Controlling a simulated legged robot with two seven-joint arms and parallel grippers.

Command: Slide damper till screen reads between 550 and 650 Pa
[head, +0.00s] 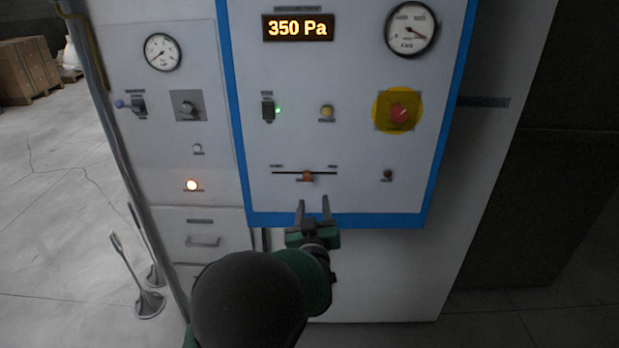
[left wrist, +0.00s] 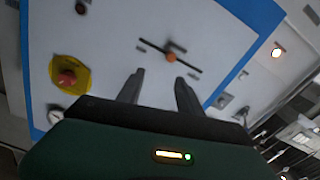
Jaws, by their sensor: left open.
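The screen (head: 298,28) at the top of the blue-framed panel reads 350 Pa. The damper is an orange knob (head: 308,176) on a dark horizontal slot, near the slot's middle. My left gripper (head: 313,204) is open and empty, just below the knob in the head view. In the left wrist view the orange knob (left wrist: 171,57) lies ahead of the two spread fingers (left wrist: 157,82), nearer the right finger, and is not between them. My right gripper is in neither view.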

